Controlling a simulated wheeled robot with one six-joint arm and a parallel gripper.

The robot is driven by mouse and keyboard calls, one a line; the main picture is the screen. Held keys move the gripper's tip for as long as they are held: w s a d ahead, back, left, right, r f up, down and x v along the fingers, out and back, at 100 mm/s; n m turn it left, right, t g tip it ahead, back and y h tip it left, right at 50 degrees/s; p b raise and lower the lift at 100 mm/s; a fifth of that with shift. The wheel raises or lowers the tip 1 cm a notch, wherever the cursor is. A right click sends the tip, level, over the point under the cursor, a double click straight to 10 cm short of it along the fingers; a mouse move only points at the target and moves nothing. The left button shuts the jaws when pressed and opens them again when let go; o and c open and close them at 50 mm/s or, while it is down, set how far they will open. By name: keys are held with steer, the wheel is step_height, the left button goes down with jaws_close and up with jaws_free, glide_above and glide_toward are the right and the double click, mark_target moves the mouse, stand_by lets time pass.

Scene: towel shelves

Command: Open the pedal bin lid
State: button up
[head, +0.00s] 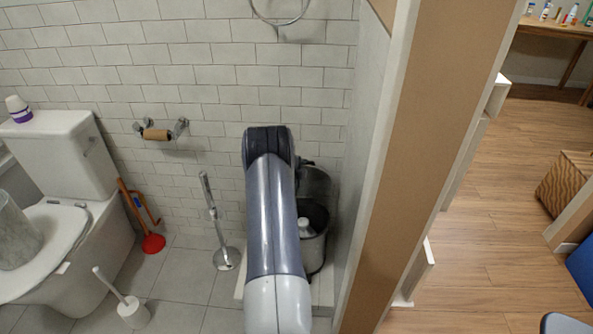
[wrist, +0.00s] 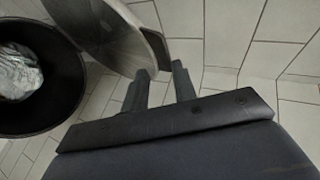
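The pedal bin (head: 313,262) stands against the wall behind my arm in the head view, its left part hidden. Its lid (head: 315,182) is raised and tilted back toward the wall, and the mouth is uncovered. In the wrist view the bin's dark round mouth (wrist: 72,105) is at the left, and the shiny metal lid (wrist: 110,38) stands up above it. The gripper is hidden in the head view.
A crumpled pale thing (wrist: 18,72) lies inside the bin. A wooden partition edge (head: 432,140) rises right of the bin.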

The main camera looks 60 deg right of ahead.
steer(key=v, duration=1)
steer(key=shift+a, duration=0.1)
